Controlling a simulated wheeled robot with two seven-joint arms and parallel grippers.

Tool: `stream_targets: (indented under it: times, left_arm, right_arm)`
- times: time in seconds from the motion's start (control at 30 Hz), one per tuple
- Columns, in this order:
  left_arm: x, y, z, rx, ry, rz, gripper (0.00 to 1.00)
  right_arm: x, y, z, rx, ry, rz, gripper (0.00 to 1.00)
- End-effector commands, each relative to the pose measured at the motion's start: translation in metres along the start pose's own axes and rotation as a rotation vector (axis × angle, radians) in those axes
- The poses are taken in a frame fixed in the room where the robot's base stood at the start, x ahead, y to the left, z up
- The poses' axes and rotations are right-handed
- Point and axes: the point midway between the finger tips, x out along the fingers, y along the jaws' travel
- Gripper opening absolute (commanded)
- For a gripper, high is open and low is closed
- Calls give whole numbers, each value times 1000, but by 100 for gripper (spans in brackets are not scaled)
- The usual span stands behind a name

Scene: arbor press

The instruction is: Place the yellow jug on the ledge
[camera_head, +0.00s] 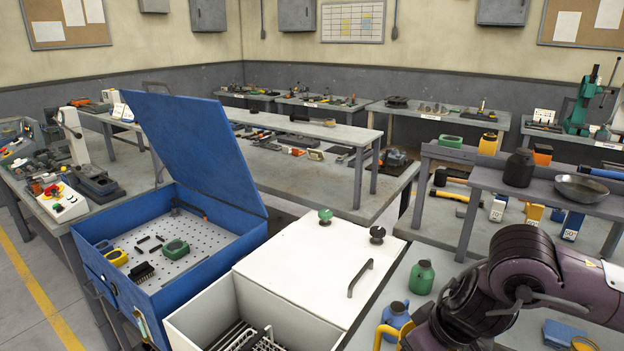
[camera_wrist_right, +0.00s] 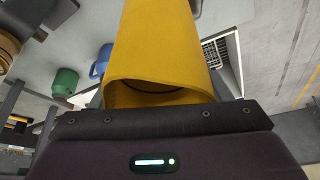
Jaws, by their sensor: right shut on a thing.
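The yellow jug (camera_wrist_right: 160,45) fills the middle of the right wrist view, close to the camera, with my right gripper (camera_wrist_right: 165,120) shut on it. In the head view only a curved yellow part of the jug (camera_head: 386,331) shows, at the bottom beside my purple right arm; the rest is hidden by that arm or cut off. A raised grey ledge (camera_head: 480,178) stands on the bench at the right, carrying a black jar (camera_head: 519,168) and a shallow metal pan (camera_head: 581,188). The jug is apart from it, nearer the camera. My left gripper is not in view.
A blue jug (camera_head: 397,314) and a green bottle (camera_head: 421,278) stand on the near bench close to my right arm. The white cabinet (camera_head: 300,262) and open blue box (camera_head: 215,265) are to the left. Ledge space left of the black jar looks narrow; some room shows between jar and pan.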

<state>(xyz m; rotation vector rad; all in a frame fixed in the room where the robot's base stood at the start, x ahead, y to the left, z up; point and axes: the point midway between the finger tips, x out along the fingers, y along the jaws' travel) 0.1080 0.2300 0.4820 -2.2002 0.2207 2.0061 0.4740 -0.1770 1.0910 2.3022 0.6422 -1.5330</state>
Motion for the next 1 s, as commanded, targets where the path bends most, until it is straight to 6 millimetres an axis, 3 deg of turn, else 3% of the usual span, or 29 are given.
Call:
stream_targets:
  times: [0.2, 0.4, 1.0]
  left_arm:
    - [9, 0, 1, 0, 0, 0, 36]
    - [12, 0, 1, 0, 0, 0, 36]
    - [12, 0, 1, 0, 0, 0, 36]
  right_arm:
    - [11, 8, 8, 316, 0, 133, 45]
    - [14, 12, 12, 472, -2, 195, 45]
    - [14, 12, 13, 506, -3, 205, 45]
